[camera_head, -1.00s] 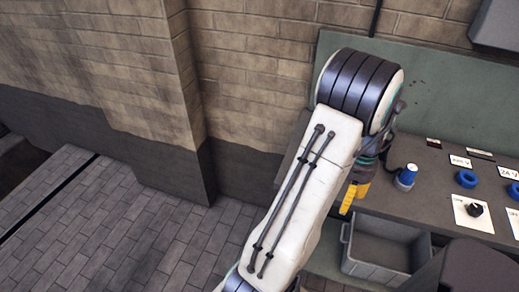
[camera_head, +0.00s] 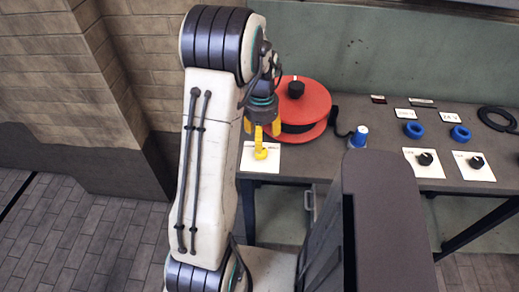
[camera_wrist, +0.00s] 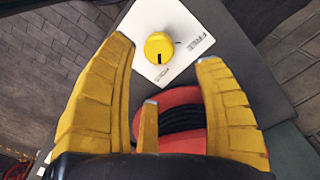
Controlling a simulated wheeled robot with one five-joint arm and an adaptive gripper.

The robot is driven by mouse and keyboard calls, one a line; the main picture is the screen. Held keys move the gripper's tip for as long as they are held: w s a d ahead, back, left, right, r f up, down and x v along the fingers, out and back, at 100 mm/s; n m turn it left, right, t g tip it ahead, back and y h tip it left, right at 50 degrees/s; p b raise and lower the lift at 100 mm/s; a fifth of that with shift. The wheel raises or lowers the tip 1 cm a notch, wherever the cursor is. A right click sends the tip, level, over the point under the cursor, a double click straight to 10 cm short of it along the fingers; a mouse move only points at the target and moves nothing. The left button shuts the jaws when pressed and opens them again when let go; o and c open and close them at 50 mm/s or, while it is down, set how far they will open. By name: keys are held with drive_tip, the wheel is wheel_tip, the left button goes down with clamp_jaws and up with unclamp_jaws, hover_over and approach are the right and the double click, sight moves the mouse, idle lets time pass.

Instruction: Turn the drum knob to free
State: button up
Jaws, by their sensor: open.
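The yellow drum knob (camera_wrist: 159,46) sits on a white plate (camera_wrist: 150,17) in the wrist view. Its black mark points toward the label that seems to read HOLD; the FREE label is to the right. In the head view the yellow knob (camera_head: 260,153) and plate (camera_head: 245,162) are at the table's front left edge, partly behind my arm. My gripper (camera_head: 262,128) is just above the knob, its yellow fingers pointing down. In the wrist view my gripper (camera_wrist: 164,55) is open and empty, fingers spread, with the knob beyond the tips and apart from them.
A red drum (camera_head: 312,103) with a black knob on top stands behind the plate. A blue-and-white knob (camera_head: 359,136), blue rings (camera_head: 413,130) and black dials on white plates (camera_head: 424,158) lie to the right on the grey table (camera_head: 385,112). A brick wall is at left.

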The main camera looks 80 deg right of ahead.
drive_tip(key=shift+f+p, duration=0.35)
drive_tip(key=shift+f, duration=3.1)
drive_tip(key=shift+c, duration=0.3)
drive_tip(key=c, duration=1.1)
drive_tip(key=shift+c, duration=0.2)
drive_tip(key=n+b, duration=0.2)
drive_tip(key=n, duration=0.2)
drive_tip(key=shift+f+b, duration=0.1)
drive_tip(key=shift+b, duration=0.25)
drive_tip(key=n+b, duration=0.2)
drive_tip(key=n, duration=0.2)
drive_tip(key=shift+n, duration=0.3)
drive_tip(key=n+b, duration=0.1)
drive_tip(key=n, duration=0.3)
drive_tip(key=shift+n, duration=0.3)
drive_tip(key=shift+a+n+b, duration=0.1)
drive_tip(key=shift+n+b, duration=0.6)
drive_tip(key=shift+n, duration=1.5)
